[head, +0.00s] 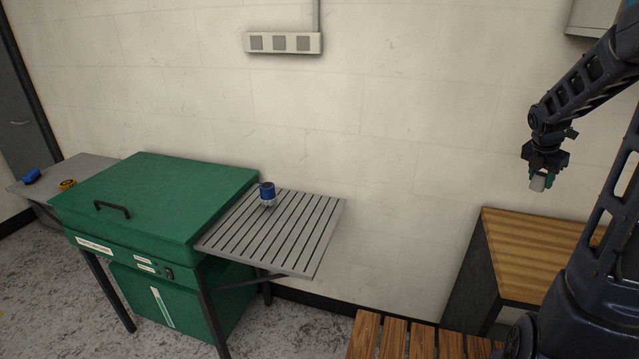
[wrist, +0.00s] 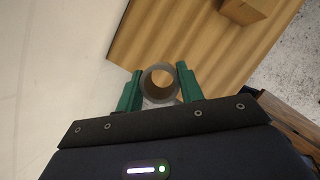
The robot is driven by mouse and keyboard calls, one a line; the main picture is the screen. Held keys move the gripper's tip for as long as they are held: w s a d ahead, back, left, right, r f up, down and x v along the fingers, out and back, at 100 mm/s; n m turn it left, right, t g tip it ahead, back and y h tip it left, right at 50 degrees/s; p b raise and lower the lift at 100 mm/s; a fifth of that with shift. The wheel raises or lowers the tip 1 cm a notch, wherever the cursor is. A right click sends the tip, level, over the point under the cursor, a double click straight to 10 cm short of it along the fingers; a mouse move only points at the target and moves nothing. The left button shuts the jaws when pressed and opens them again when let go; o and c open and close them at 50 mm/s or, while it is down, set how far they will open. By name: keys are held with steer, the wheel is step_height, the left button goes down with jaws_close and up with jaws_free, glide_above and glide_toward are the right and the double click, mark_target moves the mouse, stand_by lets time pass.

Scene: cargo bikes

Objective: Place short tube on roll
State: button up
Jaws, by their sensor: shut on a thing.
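My gripper (head: 541,180) hangs at the right in the head view, high beside the wall. It is shut on a short grey tube (head: 538,184). In the wrist view the tube (wrist: 147,84) shows end-on as a hollow ring between the two green fingers of my gripper (wrist: 159,84). A blue and white round object (head: 267,193) stands on the slatted side shelf, far left of my gripper. A small yellow and dark round object (head: 68,185) lies on the grey table at the far left. I cannot tell for sure which of these is the roll.
A green cabinet (head: 160,200) carries the slatted shelf (head: 290,235). A blue object (head: 32,176) lies on the grey table (head: 85,168). A wooden-topped table (head: 530,250) is below my gripper, with a brown box (wrist: 245,10). A slatted bench (head: 395,340) is in front.

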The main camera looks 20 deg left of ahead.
steer(key=w+a+f, duration=0.1)
steer(key=w+a, duration=0.3)
steer(key=a, duration=0.5)
steer(key=w+a+f+n, duration=0.1)
steer(key=w+a, duration=0.3)
steer(key=a, duration=0.4)
steer(key=w+a+f, duration=0.1)
steer(key=w+a, duration=0.3)
steer(key=a, duration=0.5)
step_height(320, 180, up, 9)
steer(key=n+y, duration=0.6)
steer(key=n, duration=0.9)
glide_above(266, 183)
steer(key=s+d, duration=0.1)
steer(key=s, duration=0.1)
steer(key=shift+n+t, duration=0.3)
steer(key=shift+t, duration=0.1)
steer(key=f, duration=1.9)
steer(key=shift+w+f, duration=0.2)
steer(key=shift+f, duration=0.2)
steer(key=shift+d, duration=0.1)
steer(key=o, duration=1.1)
steer(key=shift+f, duration=0.15)
